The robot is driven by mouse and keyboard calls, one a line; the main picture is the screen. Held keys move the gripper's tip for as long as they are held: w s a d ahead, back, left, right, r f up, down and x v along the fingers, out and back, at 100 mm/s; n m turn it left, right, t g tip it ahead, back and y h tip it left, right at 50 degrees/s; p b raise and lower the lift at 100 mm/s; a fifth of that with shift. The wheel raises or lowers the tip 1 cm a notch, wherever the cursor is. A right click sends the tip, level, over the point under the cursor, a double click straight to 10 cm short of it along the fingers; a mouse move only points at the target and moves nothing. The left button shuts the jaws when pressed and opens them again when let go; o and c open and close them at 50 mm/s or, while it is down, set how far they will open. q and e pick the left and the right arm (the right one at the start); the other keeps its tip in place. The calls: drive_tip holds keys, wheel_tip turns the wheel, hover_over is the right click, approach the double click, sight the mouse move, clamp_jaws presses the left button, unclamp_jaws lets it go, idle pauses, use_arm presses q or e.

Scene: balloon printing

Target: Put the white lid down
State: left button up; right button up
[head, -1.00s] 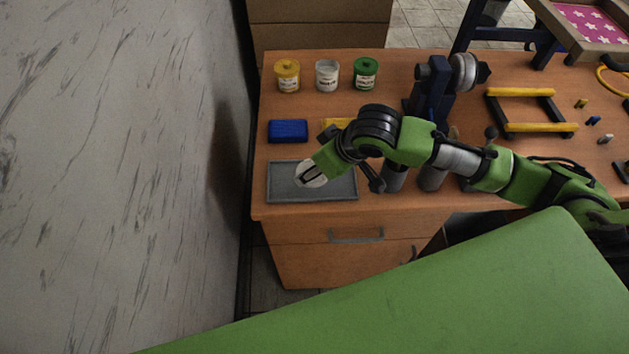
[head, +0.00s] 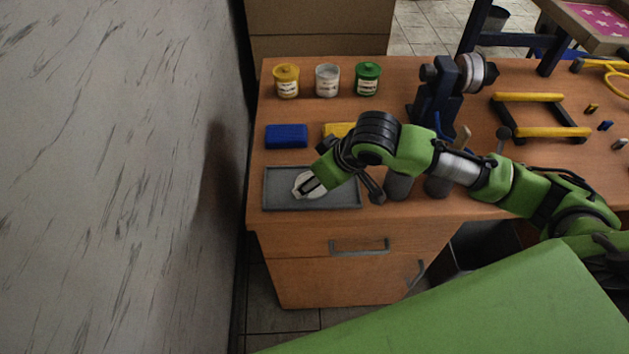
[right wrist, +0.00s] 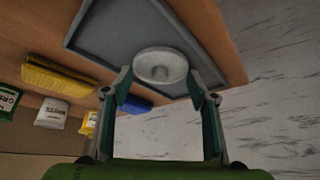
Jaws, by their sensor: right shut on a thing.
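My right gripper (head: 312,187) is shut on the round white lid (head: 298,184), over the left-middle part of the grey tray (head: 340,205). In the right wrist view the white lid (right wrist: 160,64) sits between the two fingertips, with the grey tray (right wrist: 115,35) behind it. I cannot tell whether the lid touches the tray floor. The white jar (head: 327,83) stands at the back of the table, with no lid visible on it. My left gripper is not in view.
A yellow jar (head: 286,82) and a green jar (head: 368,80) flank the white one, both lidded. A blue block (head: 286,136) and a partly hidden yellow block (head: 338,130) lie behind the tray. A dark stand (head: 437,100) is to the right. A wall rises at left.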

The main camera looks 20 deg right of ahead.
drive_tip(key=o, duration=0.8)
drive_tip(key=shift+f, duration=0.1)
drive_tip(key=v, duration=1.2)
